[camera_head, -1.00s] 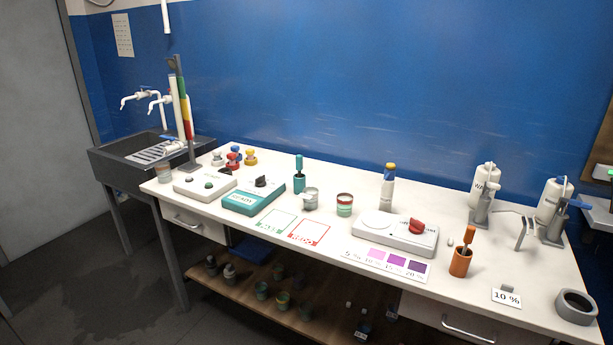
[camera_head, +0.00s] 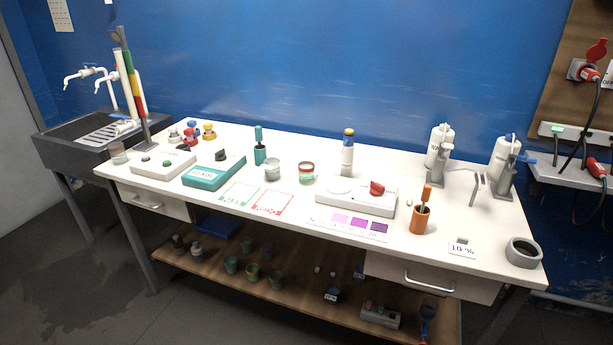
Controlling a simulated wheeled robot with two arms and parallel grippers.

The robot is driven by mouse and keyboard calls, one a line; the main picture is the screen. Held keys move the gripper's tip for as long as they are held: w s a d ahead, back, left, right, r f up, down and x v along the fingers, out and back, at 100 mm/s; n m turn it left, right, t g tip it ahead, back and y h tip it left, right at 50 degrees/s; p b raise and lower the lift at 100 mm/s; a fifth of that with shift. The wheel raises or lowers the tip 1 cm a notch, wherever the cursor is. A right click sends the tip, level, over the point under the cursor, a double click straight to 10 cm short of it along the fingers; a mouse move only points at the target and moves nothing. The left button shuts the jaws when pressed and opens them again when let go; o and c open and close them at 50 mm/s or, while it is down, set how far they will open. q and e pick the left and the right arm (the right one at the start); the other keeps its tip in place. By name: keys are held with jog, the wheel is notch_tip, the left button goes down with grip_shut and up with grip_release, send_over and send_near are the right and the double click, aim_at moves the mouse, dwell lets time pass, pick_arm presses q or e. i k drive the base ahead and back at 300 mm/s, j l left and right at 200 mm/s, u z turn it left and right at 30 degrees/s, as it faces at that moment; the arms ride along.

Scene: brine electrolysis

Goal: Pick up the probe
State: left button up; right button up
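Two handled tools stand upright in cups on the white table, and I cannot tell for sure which is the probe. One has a teal handle (camera_head: 259,134) and stands in a teal holder (camera_head: 260,155), behind and right of the teal device (camera_head: 205,178). The other has an orange handle (camera_head: 426,192) and leans slightly in an orange holder (camera_head: 419,222), right of the white device (camera_head: 345,204) with a red knob (camera_head: 377,188). Their lower ends are hidden in the holders. Neither gripper is in view.
Two beakers (camera_head: 306,173) stand mid-table near green and red marked squares (camera_head: 272,203). Two white bottles in stands (camera_head: 440,146) are at the back right. A grey ring (camera_head: 523,252) lies at the right front corner. A sink (camera_head: 75,145) adjoins the left end.

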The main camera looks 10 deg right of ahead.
aim_at(259, 135)
jog(key=i+l+u, duration=0.1)
jog(key=i+l, duration=0.15)
jog(key=i, duration=0.15)
jog(key=i+l, duration=0.3)
jog(key=i, duration=0.15)
jog(key=j+u, duration=0.05)
